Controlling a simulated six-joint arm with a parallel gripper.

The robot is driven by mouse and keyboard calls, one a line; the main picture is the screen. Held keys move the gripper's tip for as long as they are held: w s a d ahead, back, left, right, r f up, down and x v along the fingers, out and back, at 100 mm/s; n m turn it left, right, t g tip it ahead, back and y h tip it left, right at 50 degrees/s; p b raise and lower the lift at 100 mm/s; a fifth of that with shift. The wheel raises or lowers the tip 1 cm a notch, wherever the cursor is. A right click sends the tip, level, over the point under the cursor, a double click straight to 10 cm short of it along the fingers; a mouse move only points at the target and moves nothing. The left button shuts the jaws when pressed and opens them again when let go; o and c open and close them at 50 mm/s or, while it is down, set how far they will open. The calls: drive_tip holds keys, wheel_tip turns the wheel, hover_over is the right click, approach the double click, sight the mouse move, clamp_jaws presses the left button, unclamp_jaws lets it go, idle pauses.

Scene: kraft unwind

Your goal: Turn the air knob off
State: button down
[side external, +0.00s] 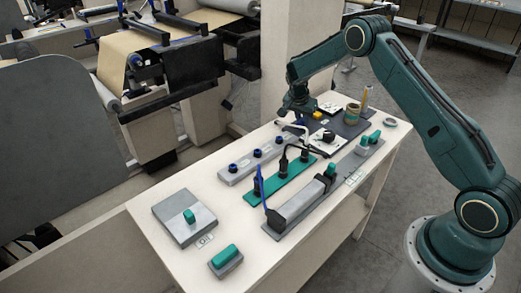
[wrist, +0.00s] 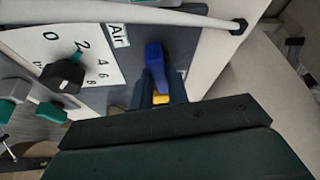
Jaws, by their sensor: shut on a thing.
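The air knob is a blue lever-like handle (wrist: 155,62) on a grey panel, just below the "Air" label (wrist: 118,35) in the wrist view. My gripper (wrist: 160,98) is at this handle, with its dark fingers shut on the handle's near end. A small yellow piece (wrist: 160,99) shows between the fingers. In the side external view my gripper (side external: 300,117) is low over the far part of the table, and the handle is hidden there.
Left of the handle is a white dial plate (wrist: 25,52) with a black knob (wrist: 67,75). A white tube (wrist: 180,18) runs above the label. The white table (side external: 150,250) also bears a teal strip (side external: 264,193), a grey block (side external: 298,205) and several green-topped switches.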

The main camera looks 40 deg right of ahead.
drive_tip(key=shift+m+g, duration=0.3)
drive_tip(key=shift+m, duration=0.5)
drive_tip(key=c, duration=1.4)
unclamp_jaws()
drive_tip(key=shift+o, duration=0.2)
drive_tip(key=shift+a+r, duration=0.1)
drive_tip(key=shift+r, duration=0.05)
drive_tip(key=v, duration=1.3)
drive_tip(key=shift+r, duration=0.2)
drive_tip(key=shift+w+a, duration=0.1)
